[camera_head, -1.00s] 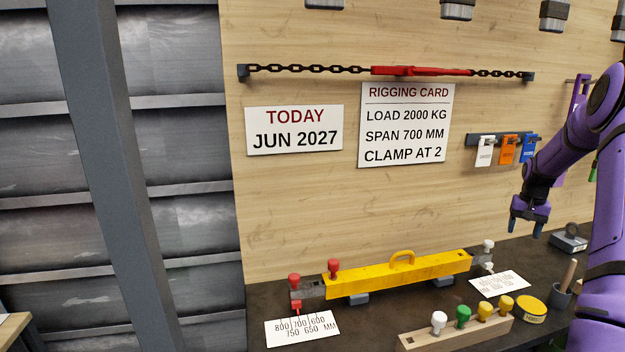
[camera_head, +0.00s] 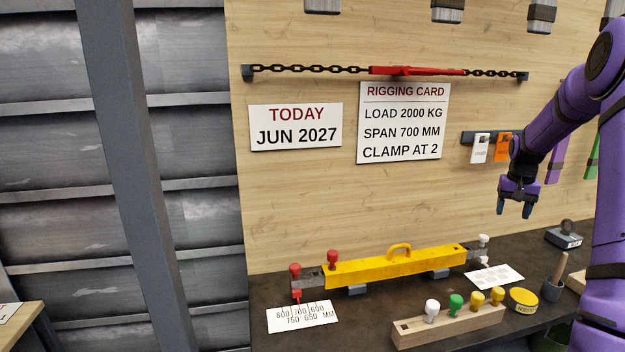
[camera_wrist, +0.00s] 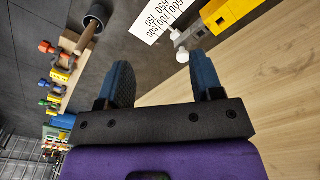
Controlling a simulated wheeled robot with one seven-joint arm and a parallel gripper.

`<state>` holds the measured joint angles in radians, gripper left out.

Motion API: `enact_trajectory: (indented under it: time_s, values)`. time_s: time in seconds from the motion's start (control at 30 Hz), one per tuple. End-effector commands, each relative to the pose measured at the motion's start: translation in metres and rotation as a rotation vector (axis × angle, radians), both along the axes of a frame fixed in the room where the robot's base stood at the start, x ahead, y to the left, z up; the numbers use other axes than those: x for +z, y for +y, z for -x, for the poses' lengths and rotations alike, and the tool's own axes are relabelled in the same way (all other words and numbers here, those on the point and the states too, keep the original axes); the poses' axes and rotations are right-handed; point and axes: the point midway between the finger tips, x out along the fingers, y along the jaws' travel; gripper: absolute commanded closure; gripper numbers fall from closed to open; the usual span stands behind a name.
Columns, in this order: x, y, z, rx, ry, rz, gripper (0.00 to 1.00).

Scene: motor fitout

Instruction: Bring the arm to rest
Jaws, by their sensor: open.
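My gripper (camera_head: 515,206) hangs at the right in the head view, fingers pointing down, in front of the wooden wall and above the bench. It is open and empty; in the wrist view its two blue fingers (camera_wrist: 162,82) stand apart with nothing between them. My purple arm reaches in from the right edge. The yellow spreader beam (camera_head: 395,265) lies on the dark bench (camera_head: 385,300), with red knobs at its left end and a white knob at its right end. The gripper is apart from it.
A wooden block (camera_head: 450,327) with white, green and yellow knobs stands at the bench front. Beside it are a yellow round tin (camera_head: 522,300) and a dark cup (camera_head: 552,290). Tags (camera_head: 480,148) hang on the wall near my gripper. A rigging card (camera_head: 402,122) is on the wall.

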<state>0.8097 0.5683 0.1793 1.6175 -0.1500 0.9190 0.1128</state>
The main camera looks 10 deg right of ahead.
Motion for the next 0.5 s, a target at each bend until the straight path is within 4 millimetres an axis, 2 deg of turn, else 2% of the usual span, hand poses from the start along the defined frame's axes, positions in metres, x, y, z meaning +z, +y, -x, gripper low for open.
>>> enact_trajectory:
  time_s: [0.17,0.27,0.5]
  values:
    - [0.043,0.049,0.0,0.063,-0.02,0.032,0.4]
    - [0.072,0.087,0.004,0.111,-0.037,0.054,0.4]
    - [0.131,0.177,0.032,0.221,-0.084,0.098,0.4]
